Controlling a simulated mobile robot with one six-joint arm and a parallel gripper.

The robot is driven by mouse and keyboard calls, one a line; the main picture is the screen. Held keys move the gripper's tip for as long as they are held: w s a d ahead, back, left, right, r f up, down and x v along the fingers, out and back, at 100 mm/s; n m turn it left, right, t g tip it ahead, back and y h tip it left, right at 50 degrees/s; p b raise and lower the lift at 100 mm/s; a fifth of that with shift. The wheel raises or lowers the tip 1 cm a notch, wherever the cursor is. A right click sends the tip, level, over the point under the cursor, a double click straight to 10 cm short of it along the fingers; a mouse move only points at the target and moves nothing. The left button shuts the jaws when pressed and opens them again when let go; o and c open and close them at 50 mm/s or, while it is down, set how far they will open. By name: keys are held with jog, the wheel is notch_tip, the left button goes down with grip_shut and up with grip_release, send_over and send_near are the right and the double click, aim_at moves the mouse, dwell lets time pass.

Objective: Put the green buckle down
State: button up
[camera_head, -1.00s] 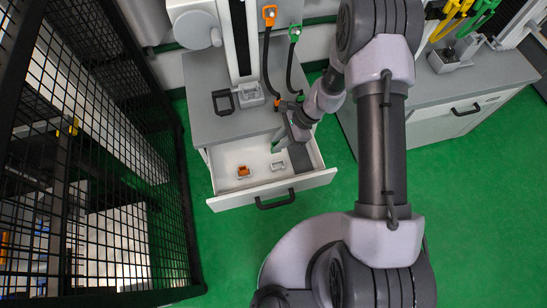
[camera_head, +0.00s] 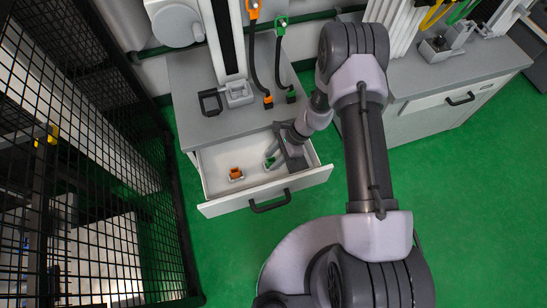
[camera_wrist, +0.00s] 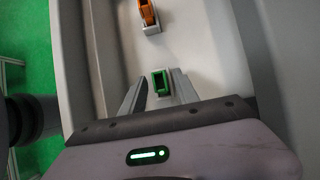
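The green buckle (camera_wrist: 160,83) is between the two fingers of my gripper (camera_wrist: 159,86) in the wrist view. The green buckle shows as a small green patch (camera_head: 269,162) there, low over the spot of a small white holder. My gripper and the buckle mostly cover that holder. I cannot tell whether the buckle touches it.
An orange buckle (camera_head: 235,173) stands in a small light holder in the drawer, left of my gripper; it also shows in the wrist view (camera_wrist: 147,12). The drawer's front with a black handle (camera_head: 269,202) sticks out. A grey worktop (camera_head: 205,125) lies behind. A black mesh fence (camera_head: 90,170) stands left.

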jog(key=shift+r+p, duration=0.35)
jog(key=w+d+r+n+t+h+p, duration=0.1)
jog(key=d+r+n+p, duration=0.15)
jog(key=r, duration=1.25)
jog(key=w+d+r+n+t+p, duration=0.15)
jog(key=d+r, duration=0.25)
jog(key=r, duration=1.2)
jog(key=s+d+r+n+t+h, duration=0.2)
jog(key=s+r+n+t, duration=0.3)
jog(key=s+r, duration=1.3)
jog(key=shift+s+r+n+h, duration=0.15)
jog(key=shift+s+n+h, duration=0.35)
jog(key=shift+s+n, duration=0.35)
